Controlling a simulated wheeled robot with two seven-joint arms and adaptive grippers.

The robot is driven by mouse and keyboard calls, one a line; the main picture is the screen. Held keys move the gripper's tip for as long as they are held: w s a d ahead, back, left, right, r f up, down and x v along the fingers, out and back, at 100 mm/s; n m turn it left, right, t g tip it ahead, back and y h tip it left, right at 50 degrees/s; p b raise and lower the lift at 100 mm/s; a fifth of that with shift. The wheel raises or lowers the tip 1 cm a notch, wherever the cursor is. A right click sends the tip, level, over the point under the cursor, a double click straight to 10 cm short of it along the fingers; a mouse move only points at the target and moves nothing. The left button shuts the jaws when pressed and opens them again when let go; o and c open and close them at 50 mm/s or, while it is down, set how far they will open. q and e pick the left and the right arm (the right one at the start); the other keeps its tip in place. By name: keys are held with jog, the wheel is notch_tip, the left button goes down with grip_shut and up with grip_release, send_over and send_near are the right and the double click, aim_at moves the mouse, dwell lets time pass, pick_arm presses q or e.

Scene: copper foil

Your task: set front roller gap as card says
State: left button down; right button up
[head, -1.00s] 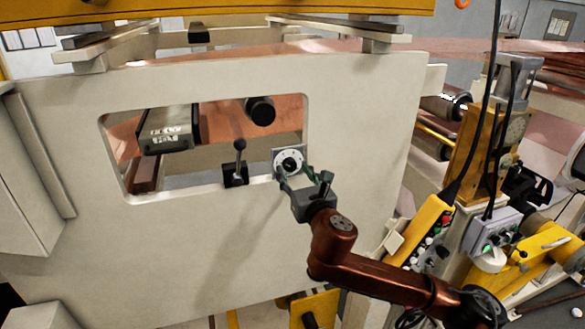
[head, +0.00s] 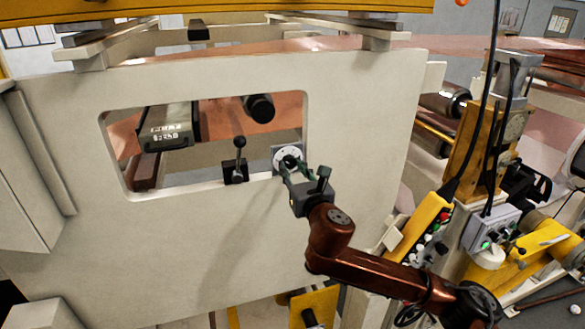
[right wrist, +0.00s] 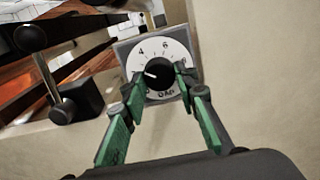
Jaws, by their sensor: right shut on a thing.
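The gap dial (head: 293,148) is a grey square plate with a white numbered face, at the lower right corner of the panel window. Its black knob (right wrist: 160,73) shows in the right wrist view, with the face (right wrist: 150,50) reading 4 and 6 above and GAP below. The knob's white mark points left, below the 4; the number there is hard to read. My right gripper (head: 291,165) is shut on the knob, its green fingers on either side. The fingers hide parts of the face. My left gripper is not in view. I cannot make out a card.
A black ball-topped lever (head: 240,160) stands just left of the dial. A dark box (head: 165,133) with white lettering and a black roller end (head: 259,108) show in the window. A yellow button pendant (head: 425,225) hangs right of my arm. The pale panel (head: 150,240) is bare below.

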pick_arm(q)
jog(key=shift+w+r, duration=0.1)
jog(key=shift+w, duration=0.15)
pick_arm(e)
jog(key=shift+m, duration=0.3)
jog(key=shift+c, duration=0.2)
jog(key=m+p, duration=0.1)
jog(key=m, duration=0.3)
jog(key=m+p, duration=0.1)
jog(key=m, duration=0.7)
jog(key=shift+a+m+p, duration=0.1)
jog(key=shift+m+p, duration=0.2)
jog(key=shift+p, duration=0.1)
jog(key=m, duration=0.4)
jog(key=shift+r+p, duration=0.1)
jog(key=shift+p, duration=0.3)
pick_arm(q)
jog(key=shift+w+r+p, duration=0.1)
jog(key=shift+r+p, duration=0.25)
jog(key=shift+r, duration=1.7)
pick_arm(e)
jog(key=shift+m, duration=2.1)
